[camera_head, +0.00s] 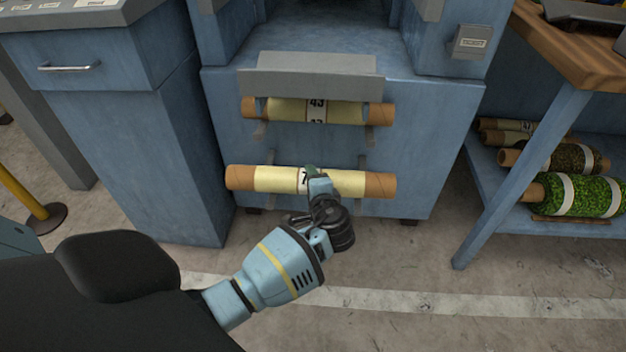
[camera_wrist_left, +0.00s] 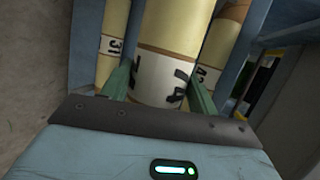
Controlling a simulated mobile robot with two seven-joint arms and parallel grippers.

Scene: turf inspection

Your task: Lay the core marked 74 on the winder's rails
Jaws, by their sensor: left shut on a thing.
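The core (camera_head: 265,179) has brown ends and a pale yellow wrap. A 7 shows on its white band; my gripper hides the rest of the mark in the head view. My left gripper (camera_head: 313,177) is shut around its middle and holds it level before the blue cabinet front. In the left wrist view the core (camera_wrist_left: 182,28) stands between the green fingers of my left gripper (camera_wrist_left: 158,92), with a 7 and part of a 4 visible. It looks nearer than the cores beside it. I cannot make out the winder's rails for sure. My right gripper is not in view.
A core marked 43 (camera_head: 343,112) lies on grey brackets above. A core marked 31 (camera_wrist_left: 112,46) shows in the left wrist view. At right, a bench shelf holds several rolls, one green (camera_head: 590,196). A yellow post (camera_head: 25,196) stands left. The floor in front is clear.

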